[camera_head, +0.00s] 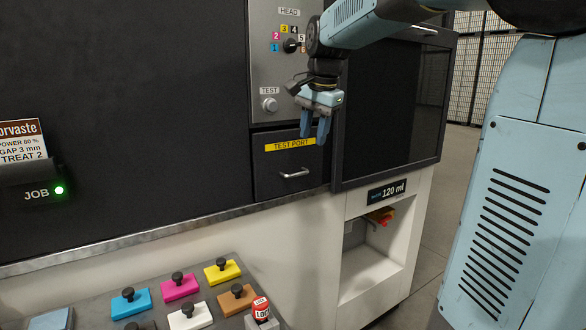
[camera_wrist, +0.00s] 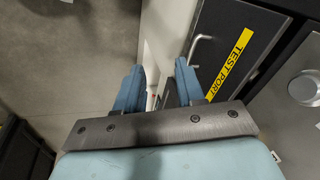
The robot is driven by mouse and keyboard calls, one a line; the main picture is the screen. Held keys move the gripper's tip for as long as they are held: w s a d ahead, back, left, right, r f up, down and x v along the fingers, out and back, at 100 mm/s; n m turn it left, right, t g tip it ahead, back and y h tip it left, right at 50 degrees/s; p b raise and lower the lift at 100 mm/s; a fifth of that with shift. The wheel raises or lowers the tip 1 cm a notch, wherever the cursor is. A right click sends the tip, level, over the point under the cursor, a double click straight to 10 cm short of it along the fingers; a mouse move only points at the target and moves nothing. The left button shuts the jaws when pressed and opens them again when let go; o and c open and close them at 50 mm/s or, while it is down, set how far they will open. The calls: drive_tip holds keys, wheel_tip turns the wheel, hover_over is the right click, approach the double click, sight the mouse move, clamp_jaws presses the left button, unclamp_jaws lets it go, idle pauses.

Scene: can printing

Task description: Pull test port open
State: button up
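The test port (camera_head: 285,165) is a dark drawer front with a yellow "TEST PORT" label and a pale bar handle (camera_head: 294,173). It looks shut, flush in the machine's face. My gripper (camera_head: 315,137) hangs with its blue fingers pointing down, in front of the port's upper right part and above the handle. The fingers are apart and nothing shows between them. In the wrist view, my gripper (camera_wrist: 157,75) has a gap between its fingers, and the test port (camera_wrist: 222,45) lies to their right. The handle (camera_wrist: 195,52) partly shows beside the right finger.
Above the port is a panel with a TEST button (camera_head: 269,104) and a HEAD dial (camera_head: 290,46). A dark glass door (camera_head: 395,105) stands close to the right of my gripper. Coloured pads with black knobs (camera_head: 180,288) lie on the counter at lower left.

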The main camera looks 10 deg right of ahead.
sight(295, 174)
drive_tip(key=w+m+g, duration=0.1)
drive_tip(key=w+m, duration=0.3)
drive_tip(key=w, duration=0.7)
drive_tip(key=f, duration=0.4)
drive_tip(key=w+f, duration=0.1)
drive_tip(key=f, duration=0.4)
drive_tip(key=w+a+f, duration=0.1)
drive_tip(key=f, duration=0.3)
drive_tip(key=shift+w+f, duration=0.1)
drive_tip(key=shift+f, duration=0.2)
drive_tip(key=shift+c, duration=0.3)
clamp_jaws()
drive_tip(key=shift+r, duration=0.1)
